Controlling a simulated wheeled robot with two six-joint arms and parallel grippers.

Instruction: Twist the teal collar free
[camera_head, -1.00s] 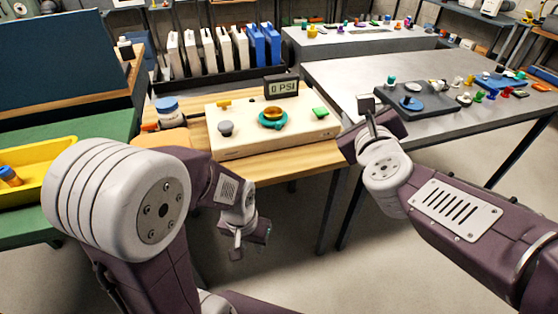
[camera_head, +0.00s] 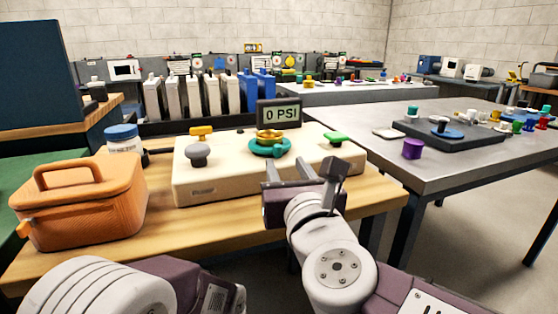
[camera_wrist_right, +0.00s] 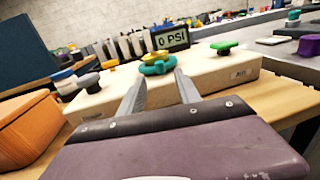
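The teal collar (camera_head: 270,148) sits around the base of a brass-yellow fitting (camera_head: 269,135) on top of a cream box (camera_head: 222,179). In the right wrist view the collar (camera_wrist_right: 156,68) shows beyond and between the fingertips. My right gripper (camera_head: 301,166) is open and empty, in front of the box's near side and short of the collar. Both fingers show apart in the right wrist view (camera_wrist_right: 157,80). My left arm shows only at the bottom left of the head view, and its gripper is out of frame.
A gauge reading 0 PSI (camera_head: 280,115) stands behind the collar. A grey knob (camera_head: 196,155), a yellow handle (camera_head: 201,132) and a green knob (camera_head: 335,138) share the box top. An orange bag (camera_head: 82,203) stands left. A grey table (camera_head: 445,172) lies right.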

